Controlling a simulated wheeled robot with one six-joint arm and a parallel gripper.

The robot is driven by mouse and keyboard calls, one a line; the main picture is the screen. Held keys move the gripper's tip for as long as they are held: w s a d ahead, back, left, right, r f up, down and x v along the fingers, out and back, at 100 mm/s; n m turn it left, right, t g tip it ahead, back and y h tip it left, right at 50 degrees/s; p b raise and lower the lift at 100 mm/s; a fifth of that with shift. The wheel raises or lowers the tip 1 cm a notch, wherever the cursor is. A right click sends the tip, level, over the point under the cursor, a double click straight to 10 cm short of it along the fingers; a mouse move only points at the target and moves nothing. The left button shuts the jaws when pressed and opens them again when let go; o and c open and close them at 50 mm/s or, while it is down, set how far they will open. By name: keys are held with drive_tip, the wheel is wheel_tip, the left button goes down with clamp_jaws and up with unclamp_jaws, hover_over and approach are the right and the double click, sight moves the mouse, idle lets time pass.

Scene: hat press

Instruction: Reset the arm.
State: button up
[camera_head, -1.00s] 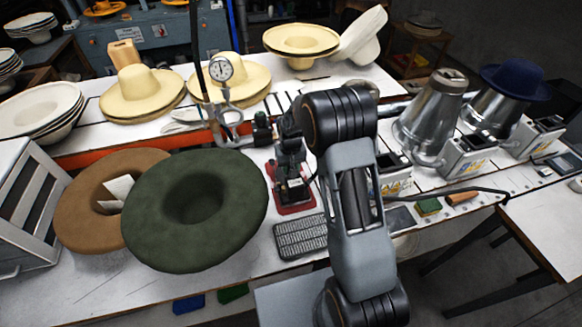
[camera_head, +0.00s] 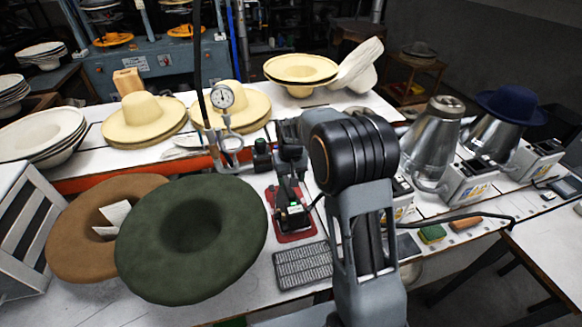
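My arm (camera_head: 365,225) rises from the bottom of the view to a large dark elbow (camera_head: 352,152) right of the middle. Beyond the elbow, the arm bends over the worktable, and dark parts show left of it. My gripper cannot be clearly made out among these dark parts, above or beside a red-based item (camera_head: 296,236). Its fingers are not distinguishable, so I cannot see whether it is open or holds anything.
A green felt hat (camera_head: 190,240) overlaps a brown hat (camera_head: 75,235) on the worktable at left. A black grid pad (camera_head: 303,266) lies left of my arm. A gauge (camera_head: 222,97) stands behind. Metal cones (camera_head: 432,140), one with a blue hat (camera_head: 511,104), stand right.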

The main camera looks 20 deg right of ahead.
wheel_tip(320, 180, up, 6)
drive_tip(key=s+r+t, duration=0.2)
drive_tip(key=s+r, duration=0.1)
drive_tip(key=s, duration=0.8)
drive_tip(key=s+r+t, duration=0.2)
drive_tip(key=s+r, duration=0.1)
drive_tip(key=s, duration=0.8)
drive_tip(key=shift+s+d, duration=0.15)
drive_tip(key=shift+s, duration=0.25)
